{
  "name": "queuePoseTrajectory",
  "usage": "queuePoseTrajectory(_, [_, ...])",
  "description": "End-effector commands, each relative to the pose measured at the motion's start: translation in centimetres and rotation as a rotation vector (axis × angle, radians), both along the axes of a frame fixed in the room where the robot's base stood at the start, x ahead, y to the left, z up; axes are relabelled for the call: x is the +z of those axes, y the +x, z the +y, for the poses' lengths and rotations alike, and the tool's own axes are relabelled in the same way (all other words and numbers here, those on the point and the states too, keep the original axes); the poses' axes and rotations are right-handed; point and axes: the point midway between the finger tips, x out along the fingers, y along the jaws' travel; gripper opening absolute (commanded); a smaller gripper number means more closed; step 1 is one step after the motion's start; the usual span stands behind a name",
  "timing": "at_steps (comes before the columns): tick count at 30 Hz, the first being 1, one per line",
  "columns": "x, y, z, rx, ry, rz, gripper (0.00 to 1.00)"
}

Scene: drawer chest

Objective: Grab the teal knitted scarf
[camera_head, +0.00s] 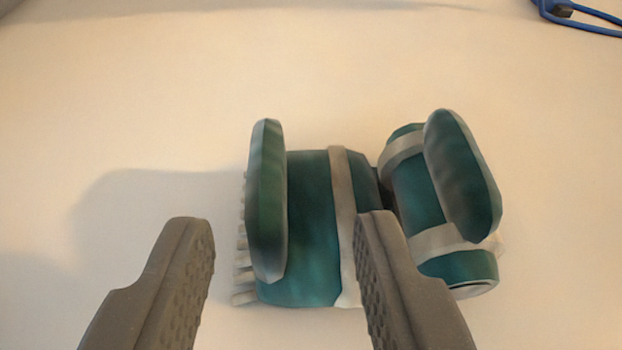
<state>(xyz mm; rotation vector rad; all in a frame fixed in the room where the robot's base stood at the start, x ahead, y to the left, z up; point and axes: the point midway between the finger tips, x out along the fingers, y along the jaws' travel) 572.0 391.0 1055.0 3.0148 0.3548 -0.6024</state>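The teal knitted scarf (311,225) lies on the pale surface, right of the picture's middle. It is a bundle of teal rolls with light grey bands and a pale fringe on its left edge. My gripper (285,225) is open, with its two grey fingers spread wide. The right finger overlaps the middle of the scarf in the picture and hides part of it. The left finger is left of the scarf, over bare surface. I cannot tell whether either finger touches the scarf. Nothing is held.
A blue looped object with a dark part (557,9) is cut off at the top right corner. The pale surface (120,110) is bare to the left of and beyond the scarf. Soft shadows lie left of the scarf.

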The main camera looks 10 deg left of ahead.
Motion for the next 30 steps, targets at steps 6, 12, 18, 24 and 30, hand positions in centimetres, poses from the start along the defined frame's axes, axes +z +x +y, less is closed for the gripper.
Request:
queuePoseTrajectory(6, [-0.1,0.7,0.4,0.000,0.002,0.000,0.38])
queuePoseTrajectory(12, [-0.8,2.7,1.2,-0.001,0.002,0.001,0.38])
queuePoseTrajectory(18, [-1.5,4.6,1.8,0.000,0.002,0.000,0.38])
queuePoseTrajectory(24, [-1.5,4.8,1.8,0.001,0.002,-0.001,0.38])
queuePoseTrajectory(30, [-1.5,4.7,1.8,0.001,0.002,-0.001,0.00])
